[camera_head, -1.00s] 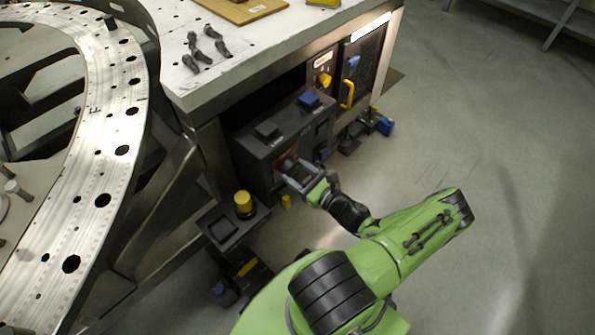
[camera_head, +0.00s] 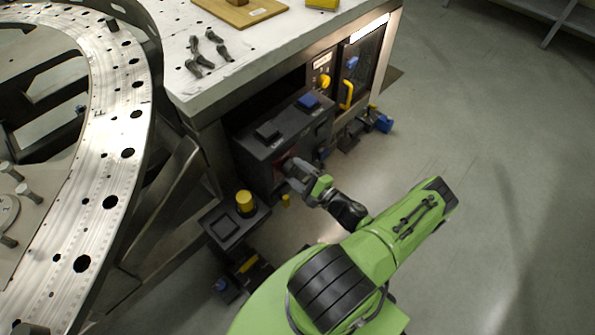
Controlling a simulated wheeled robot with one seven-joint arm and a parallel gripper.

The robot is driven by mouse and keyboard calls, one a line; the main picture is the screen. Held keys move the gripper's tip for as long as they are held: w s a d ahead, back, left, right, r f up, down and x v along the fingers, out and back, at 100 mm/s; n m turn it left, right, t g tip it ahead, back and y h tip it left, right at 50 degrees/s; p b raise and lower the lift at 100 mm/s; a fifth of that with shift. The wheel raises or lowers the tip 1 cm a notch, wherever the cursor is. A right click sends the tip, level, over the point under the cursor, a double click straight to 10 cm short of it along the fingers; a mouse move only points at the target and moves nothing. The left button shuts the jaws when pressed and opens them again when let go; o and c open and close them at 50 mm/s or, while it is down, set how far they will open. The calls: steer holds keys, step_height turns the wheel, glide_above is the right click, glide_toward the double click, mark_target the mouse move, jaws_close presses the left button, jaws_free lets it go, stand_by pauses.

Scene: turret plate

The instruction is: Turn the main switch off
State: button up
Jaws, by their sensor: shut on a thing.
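The main switch (camera_head: 280,165) is on the front of a dark grey box under the white workbench. Only a bit of its reddish plate shows; my gripper hides its handle and which way it points. My gripper (camera_head: 290,168) is at the front of the box, its fingers shut on the switch handle. My green arm reaches to it from the lower right.
The grey box (camera_head: 262,145) has dark and blue parts on top. A yellow-capped post (camera_head: 245,203) stands left of my gripper. A panel with a yellow knob (camera_head: 324,82) and a yellow handle (camera_head: 347,95) is further right. The floor at right is clear.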

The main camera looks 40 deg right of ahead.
steer(key=shift+n+p, duration=0.5)
steer(key=shift+n, duration=1.4)
steer(key=o, duration=1.1)
steer(key=shift+c, duration=0.2)
steer(key=s+p, duration=0.2)
steer(key=s, duration=1.3)
steer(key=shift+s+d, duration=0.2)
steer(key=shift+s, duration=0.2)
steer(key=shift+r, duration=0.1)
